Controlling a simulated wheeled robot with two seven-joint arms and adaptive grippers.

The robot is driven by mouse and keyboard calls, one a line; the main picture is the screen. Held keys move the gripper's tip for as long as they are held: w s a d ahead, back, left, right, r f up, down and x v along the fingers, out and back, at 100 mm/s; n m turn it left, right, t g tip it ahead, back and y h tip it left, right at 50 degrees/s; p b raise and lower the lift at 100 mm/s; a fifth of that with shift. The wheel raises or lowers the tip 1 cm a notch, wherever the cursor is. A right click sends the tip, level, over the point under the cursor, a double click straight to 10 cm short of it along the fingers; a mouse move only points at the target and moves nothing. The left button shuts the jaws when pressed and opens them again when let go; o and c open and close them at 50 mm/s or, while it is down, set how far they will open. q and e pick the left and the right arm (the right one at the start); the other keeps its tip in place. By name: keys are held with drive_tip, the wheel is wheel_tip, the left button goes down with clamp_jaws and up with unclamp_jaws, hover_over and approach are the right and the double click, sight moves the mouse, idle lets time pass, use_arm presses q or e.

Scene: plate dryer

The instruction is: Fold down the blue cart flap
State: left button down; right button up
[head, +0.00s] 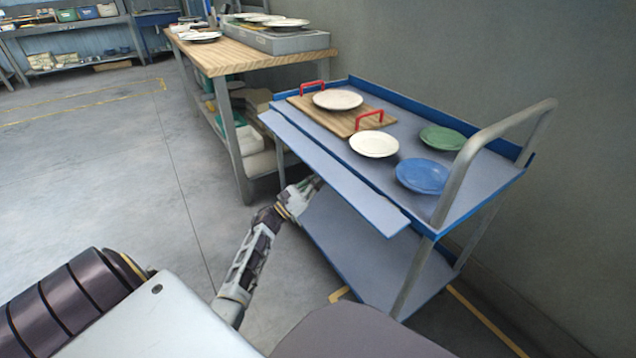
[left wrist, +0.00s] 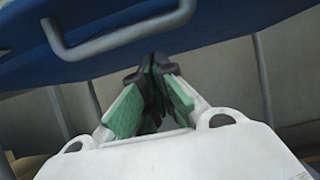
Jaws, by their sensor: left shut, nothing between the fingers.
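The blue cart (head: 470,210) stands against the wall. Its flap (head: 330,172), a long grey-blue panel, sticks out roughly level along the cart's near side, beside the top tray. My left gripper (head: 316,184) reaches in under the flap in the head view, and the flap hides part of it. In the left wrist view my left gripper (left wrist: 152,72) is shut and empty, its fingertips just below a dark blue surface (left wrist: 215,35) with a grey bar (left wrist: 120,38). I cannot tell whether they touch. My right gripper is not in view.
The cart top holds a wooden board (head: 315,112) with red handles, white plates (head: 374,144), a green plate (head: 443,138) and a blue plate (head: 422,176). A wooden workbench (head: 235,62) stands behind. The floor (head: 110,180) at left is clear.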

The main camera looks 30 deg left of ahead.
use_arm(q)
drive_tip(key=p+v, duration=0.1)
drive_tip(key=v, duration=0.9)
drive_tip(key=shift+w+f+p, duration=0.2)
drive_tip(key=shift+f+p, duration=0.1)
drive_tip(key=shift+f, duration=0.05)
